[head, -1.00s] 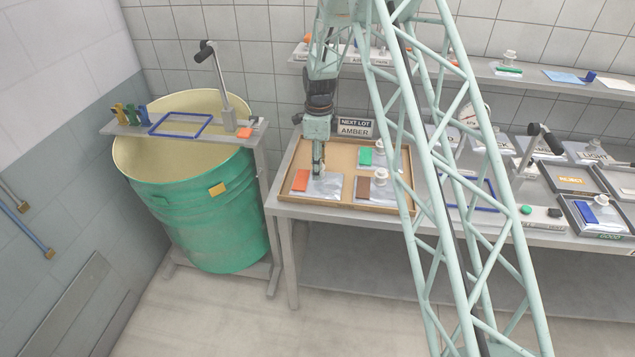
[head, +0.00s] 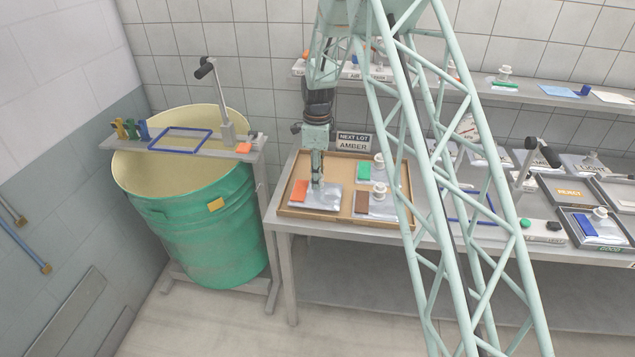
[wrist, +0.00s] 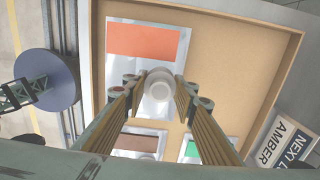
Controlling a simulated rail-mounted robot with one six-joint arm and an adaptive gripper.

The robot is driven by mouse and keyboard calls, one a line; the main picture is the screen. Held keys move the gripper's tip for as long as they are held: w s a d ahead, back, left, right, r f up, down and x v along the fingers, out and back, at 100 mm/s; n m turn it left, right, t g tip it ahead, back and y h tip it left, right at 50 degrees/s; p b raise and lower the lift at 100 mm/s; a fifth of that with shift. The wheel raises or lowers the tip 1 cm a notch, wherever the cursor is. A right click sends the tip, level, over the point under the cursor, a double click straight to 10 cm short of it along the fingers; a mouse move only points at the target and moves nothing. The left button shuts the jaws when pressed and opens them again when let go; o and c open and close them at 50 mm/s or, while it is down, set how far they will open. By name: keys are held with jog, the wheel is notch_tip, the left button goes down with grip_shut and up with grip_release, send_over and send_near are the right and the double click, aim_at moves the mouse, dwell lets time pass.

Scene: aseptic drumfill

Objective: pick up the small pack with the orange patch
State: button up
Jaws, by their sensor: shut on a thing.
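The small silver pack with the orange patch (head: 300,191) lies at the left end of the shallow tan tray (head: 335,213). In the wrist view its orange patch (wrist: 145,42) is at the top, with the white round cap (wrist: 159,84) below it. My gripper (head: 318,184) points down over this pack. In the wrist view its two fingers (wrist: 158,92) stand on either side of the cap and are shut on it. I cannot tell whether the pack is clear of the tray floor.
Packs with a green patch (head: 364,171) and a brown patch (head: 362,202) lie to the right in the same tray. A sign (head: 353,142) reading NEXT LOT AMBER stands behind it. A green drum (head: 205,235) with a blue frame (head: 180,140) above it is at left.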

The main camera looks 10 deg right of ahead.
jog(key=shift+r, duration=0.65)
jog(key=shift+s+r, duration=0.1)
jog(key=shift+s, duration=0.15)
jog(key=s+d+r, duration=0.1)
jog(key=s+d, duration=0.1)
jog(key=s, duration=1.3)
jog(key=shift+s+d+r, duration=0.15)
jog(key=shift+d+r, duration=0.05)
jog(key=shift+d, duration=0.15)
